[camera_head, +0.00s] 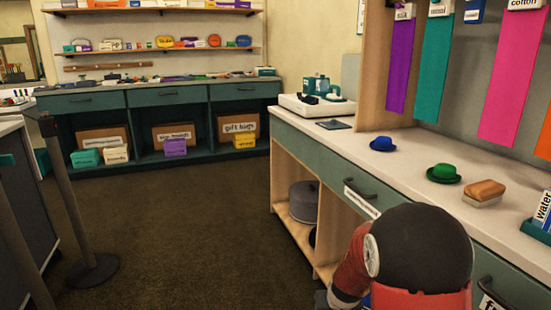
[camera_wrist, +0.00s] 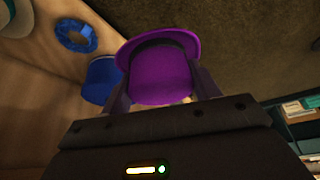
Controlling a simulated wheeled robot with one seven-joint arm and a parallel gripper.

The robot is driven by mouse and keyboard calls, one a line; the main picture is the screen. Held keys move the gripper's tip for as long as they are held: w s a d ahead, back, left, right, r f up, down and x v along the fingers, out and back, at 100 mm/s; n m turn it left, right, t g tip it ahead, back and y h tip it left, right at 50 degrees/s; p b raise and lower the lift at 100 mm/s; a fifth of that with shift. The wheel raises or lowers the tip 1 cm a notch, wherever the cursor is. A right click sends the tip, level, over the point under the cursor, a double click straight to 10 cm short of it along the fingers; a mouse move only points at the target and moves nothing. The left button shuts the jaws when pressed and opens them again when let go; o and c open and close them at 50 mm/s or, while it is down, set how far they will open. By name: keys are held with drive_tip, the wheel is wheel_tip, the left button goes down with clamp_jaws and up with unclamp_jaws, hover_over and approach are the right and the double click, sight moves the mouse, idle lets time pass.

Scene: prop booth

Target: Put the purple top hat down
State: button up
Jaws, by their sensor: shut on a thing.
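The purple top hat (camera_wrist: 165,78) shows in the wrist view, with a wide brim and a dark band. My gripper (camera_wrist: 158,90) is shut on it, with one dark finger on each side of the crown. The hat appears held in front of a pale wooden surface and the dark floor; I cannot tell whether it touches anything. In the head view my arm fills the lower right, low beside the counter front, and neither the gripper nor the purple hat shows.
In the wrist view, a blue ring (camera_wrist: 76,36) and a blue object (camera_wrist: 99,80) are near the hat.

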drive_tip(key=s+f, duration=0.5)
drive_tip(key=f, duration=0.1)
drive_tip(key=shift+a+f, duration=0.1)
drive_tip(key=shift+a, duration=0.05)
idle(0.4)
